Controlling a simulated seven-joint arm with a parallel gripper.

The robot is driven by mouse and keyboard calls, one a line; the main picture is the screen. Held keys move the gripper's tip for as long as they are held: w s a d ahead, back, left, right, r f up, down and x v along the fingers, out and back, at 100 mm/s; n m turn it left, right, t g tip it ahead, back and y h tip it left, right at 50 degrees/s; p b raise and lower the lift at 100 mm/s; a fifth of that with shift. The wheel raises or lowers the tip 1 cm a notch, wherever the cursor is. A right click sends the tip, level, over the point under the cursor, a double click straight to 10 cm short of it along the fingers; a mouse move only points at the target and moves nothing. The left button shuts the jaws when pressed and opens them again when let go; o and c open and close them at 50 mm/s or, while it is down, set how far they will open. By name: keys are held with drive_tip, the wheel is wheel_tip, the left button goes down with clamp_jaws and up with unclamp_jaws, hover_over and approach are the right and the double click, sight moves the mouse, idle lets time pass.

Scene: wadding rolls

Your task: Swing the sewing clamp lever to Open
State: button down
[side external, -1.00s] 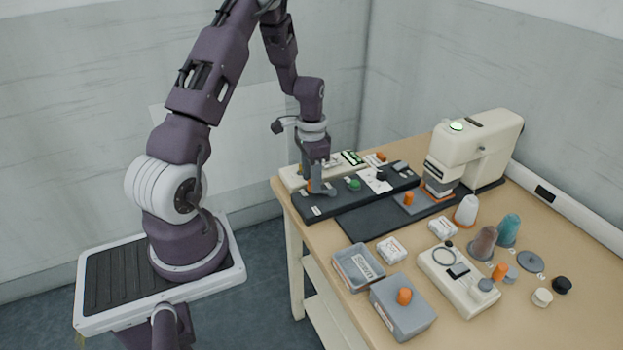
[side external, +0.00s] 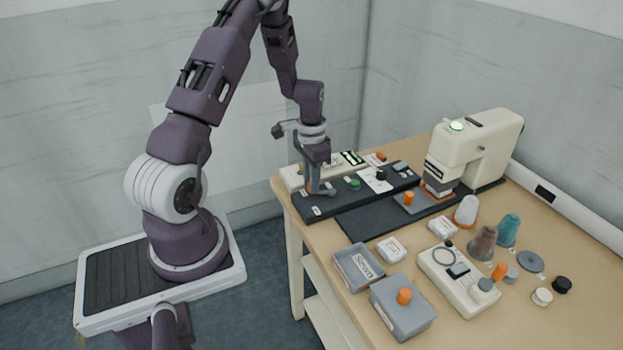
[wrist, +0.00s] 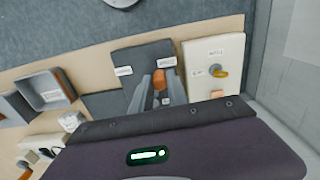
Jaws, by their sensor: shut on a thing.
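The sewing clamp lever shows in the wrist view as an orange-brown handle (wrist: 160,80) on a dark panel (wrist: 140,55). Small white labels sit on either side of it, too small to read. My gripper (wrist: 160,92) has its two grey fingers on either side of the handle, shut on it. In the side external view my gripper (side external: 316,188) points down at the left end of the long dark panel (side external: 340,201). There the fingers mostly hide the lever. Which label the lever points to cannot be told.
A cream panel (wrist: 213,50) with a yellow knob (wrist: 220,72) runs beside the dark one. A green button (side external: 355,184) sits to the right on the dark panel. The sewing machine (side external: 475,150), grey bins (side external: 402,318) and thread cones (side external: 482,243) stand farther right.

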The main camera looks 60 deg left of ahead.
drive_tip(key=n, duration=0.1)
drive_tip(key=d+n, duration=0.1)
drive_tip(key=n, duration=0.1)
drive_tip(key=shift+s+d, duration=0.2)
drive_tip(key=shift+d, duration=0.05)
drive_tip(key=d+n, duration=0.1)
drive_tip(key=n, duration=0.2)
drive_tip(key=shift+d, duration=0.15)
drive_tip(key=shift+w+d+n, duration=0.2)
drive_tip(key=shift+d+n, duration=0.35)
drive_tip(key=shift+n, duration=0.7)
drive_tip(key=shift+w+d+n, duration=0.15)
drive_tip(key=shift+d+n, duration=0.4)
drive_tip(key=shift+n, duration=0.7)
drive_tip(key=c, duration=1.3)
unclamp_jaws()
wheel_tip(320, 180, up, 7)
